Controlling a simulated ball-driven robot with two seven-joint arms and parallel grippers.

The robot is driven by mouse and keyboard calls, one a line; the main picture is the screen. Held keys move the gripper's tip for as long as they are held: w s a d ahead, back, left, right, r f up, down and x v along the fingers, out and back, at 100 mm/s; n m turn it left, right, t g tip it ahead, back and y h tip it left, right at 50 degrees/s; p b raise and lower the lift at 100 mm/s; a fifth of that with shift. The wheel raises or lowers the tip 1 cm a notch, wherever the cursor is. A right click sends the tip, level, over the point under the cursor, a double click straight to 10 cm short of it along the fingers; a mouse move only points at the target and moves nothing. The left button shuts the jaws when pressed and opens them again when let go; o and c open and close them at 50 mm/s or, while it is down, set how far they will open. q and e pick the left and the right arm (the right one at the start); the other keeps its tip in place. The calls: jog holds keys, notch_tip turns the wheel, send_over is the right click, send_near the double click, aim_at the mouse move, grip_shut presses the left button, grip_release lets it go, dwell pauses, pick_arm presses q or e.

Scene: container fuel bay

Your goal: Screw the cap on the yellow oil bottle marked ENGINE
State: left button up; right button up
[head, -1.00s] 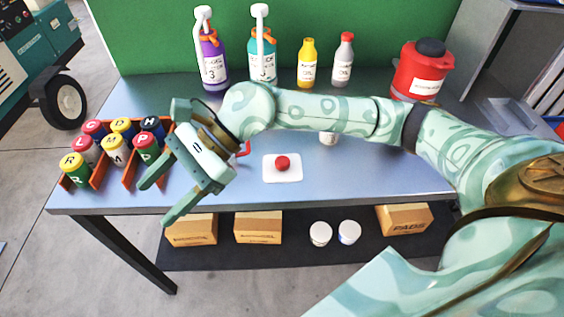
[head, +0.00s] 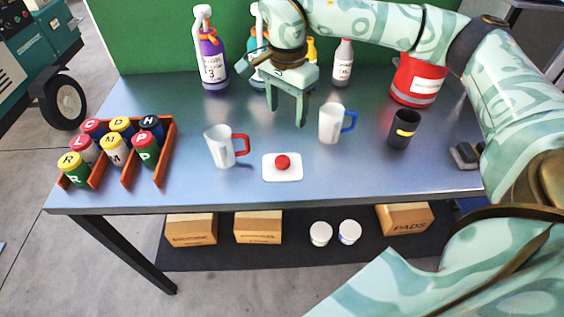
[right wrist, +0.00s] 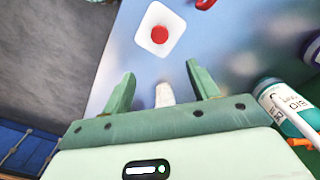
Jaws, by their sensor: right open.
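The yellow bottle (head: 311,48) stands at the back of the table. My right arm and gripper hide most of it, and its label cannot be read. A red cap (head: 283,162) lies on a small white pad (head: 293,175) near the front edge. The cap (right wrist: 159,34) and pad (right wrist: 175,22) also show at the top of the right wrist view. My right gripper (head: 287,112) points down, open, above the table in front of the bottles. Its spread fingers (right wrist: 160,72) show in the wrist view, with a pale shape between them that I cannot identify. My left gripper is out of view.
A red-handled jug (head: 220,147), a blue-handled jug (head: 330,124) and a dark cup (head: 403,129) stand mid-table. A purple bottle (head: 213,62), a grey bottle (head: 343,64) and a red container (head: 416,82) stand behind. Orange racks (head: 167,150) of capped bottles are at left.

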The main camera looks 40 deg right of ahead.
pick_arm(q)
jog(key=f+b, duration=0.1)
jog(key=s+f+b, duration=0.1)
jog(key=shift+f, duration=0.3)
pick_arm(e)
send_over(282, 160)
jog(key=d, duration=0.1)
notch_tip(282, 160, down, 9)
jog(key=shift+f, duration=0.1)
jog(key=f, duration=0.1)
jog(key=f+b, duration=0.1)
jog(key=f, duration=0.1)
jog(key=a+f+b, duration=0.1)
jog(key=f, duration=0.1)
jog(key=shift+f, duration=0.2)
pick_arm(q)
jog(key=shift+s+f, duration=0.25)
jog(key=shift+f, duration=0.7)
pick_arm(e)
jog(key=shift+r, duration=0.1)
jog(key=c, duration=1.1)
jog(key=shift+c, duration=0.2)
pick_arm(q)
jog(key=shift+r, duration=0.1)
pick_arm(e)
jog(key=shift+r, duration=0.1)
